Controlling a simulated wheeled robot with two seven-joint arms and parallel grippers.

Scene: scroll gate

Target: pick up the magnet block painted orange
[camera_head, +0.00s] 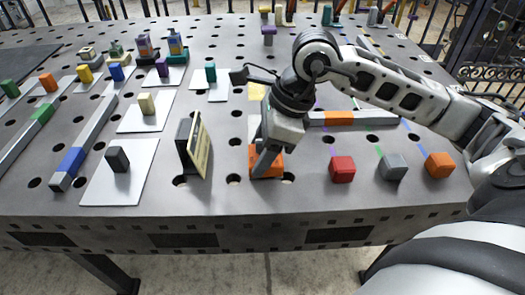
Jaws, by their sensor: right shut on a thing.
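An orange block (274,166) stands near the front edge of the table, right of a dark upright stand. My right gripper (264,163) reaches down onto it from above and is shut on it. Its fingers hide part of the block's front and top. The block appears to be at the table surface; whether it is clear of it I cannot tell. Another orange block (439,165) stands at the front right. My left gripper is not in view.
A red block (342,169) and a grey block (392,167) stand to the right. The upright stand with a cream panel (199,147) is close left of the gripper. A black block (118,159) sits on a white plate (100,190). Rails lie at left and behind.

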